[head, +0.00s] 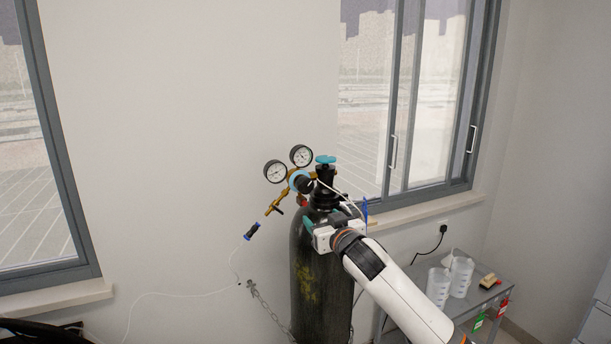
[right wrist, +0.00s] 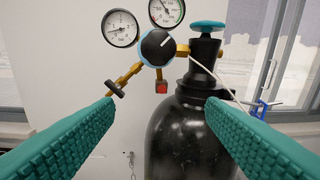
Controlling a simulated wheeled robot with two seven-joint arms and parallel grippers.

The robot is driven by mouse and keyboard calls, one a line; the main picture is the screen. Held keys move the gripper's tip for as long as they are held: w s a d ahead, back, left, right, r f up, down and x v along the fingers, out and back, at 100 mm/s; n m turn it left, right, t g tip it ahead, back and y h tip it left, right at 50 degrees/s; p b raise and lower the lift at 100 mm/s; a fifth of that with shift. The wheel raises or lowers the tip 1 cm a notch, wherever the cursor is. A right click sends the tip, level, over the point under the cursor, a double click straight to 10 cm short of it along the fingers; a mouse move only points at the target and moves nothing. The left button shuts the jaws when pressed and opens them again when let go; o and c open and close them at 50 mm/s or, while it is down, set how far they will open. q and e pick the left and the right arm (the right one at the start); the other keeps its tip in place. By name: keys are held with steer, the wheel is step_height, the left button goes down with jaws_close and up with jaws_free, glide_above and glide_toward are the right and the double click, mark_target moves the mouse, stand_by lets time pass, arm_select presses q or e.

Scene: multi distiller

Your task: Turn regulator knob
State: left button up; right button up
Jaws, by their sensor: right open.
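The regulator sits on top of a tall dark gas cylinder (head: 318,285) and has two round gauges. Its knob (right wrist: 157,47) is round and black with a blue rim and a white pointer mark. The knob also shows small in the head view (head: 304,185), just left of the cylinder valve. My right gripper (right wrist: 162,108) is open and empty. Its two teal fingers point toward the regulator, and the knob appears above and between the fingertips, apart from them. In the head view my right gripper (head: 322,222) is in front of the cylinder's top, below the knob. My left gripper is not visible.
A teal valve handwheel (right wrist: 208,26) tops the cylinder, right of the knob. A thin hose (head: 172,293) and a chain (head: 263,303) hang at the left. A grey side table (head: 455,306) with white containers (head: 461,275) stands at the right. Windows flank the wall.

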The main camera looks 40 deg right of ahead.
glide_toward(307, 186)
steer(key=s, duration=0.1)
steer(key=shift+t, duration=0.3)
steer(key=p+x, duration=0.4)
steer(key=x, duration=0.6)
steer(key=shift+w+a+f+p, duration=0.1)
steer(key=shift+w+f+p, duration=0.1)
steer(key=shift+p, duration=0.15)
steer(key=shift+w+d+f, duration=0.15)
steer(key=shift+w+d, duration=0.05)
steer(key=shift+w, duration=0.45)
steer(key=shift+c, duration=0.3)
steer(key=c, duration=0.9)
